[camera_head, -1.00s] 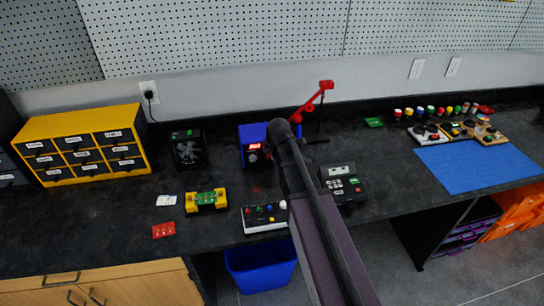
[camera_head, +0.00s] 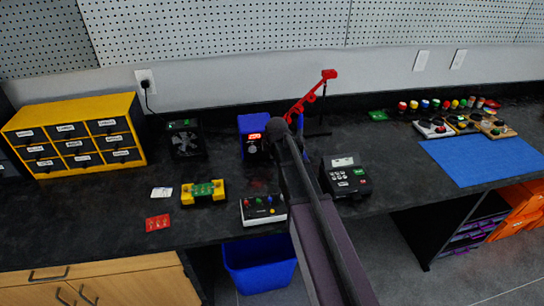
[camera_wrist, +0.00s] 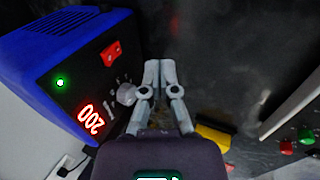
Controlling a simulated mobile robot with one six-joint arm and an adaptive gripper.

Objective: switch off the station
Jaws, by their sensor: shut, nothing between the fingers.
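The station is a blue box (camera_head: 247,124) with a black front and a lit red display, on the bench behind my arm. In the wrist view the station (camera_wrist: 66,38) fills the upper left. Its front shows a red rocker switch (camera_wrist: 111,53), a grey knob (camera_wrist: 126,93), a red display reading 200 (camera_wrist: 90,118) and a lit green lamp (camera_wrist: 60,83). My gripper (camera_wrist: 160,68) is shut and empty, in front of the panel, beside the knob and to the right of the switch. I cannot tell whether it touches the panel. My arm hides the gripper in the head view.
A white box with coloured knobs (camera_head: 263,210), a yellow holder with a green board (camera_head: 203,192) and a black keypad device (camera_head: 345,177) stand near the front. A red jointed arm on a stand (camera_head: 310,97) rises right of the station.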

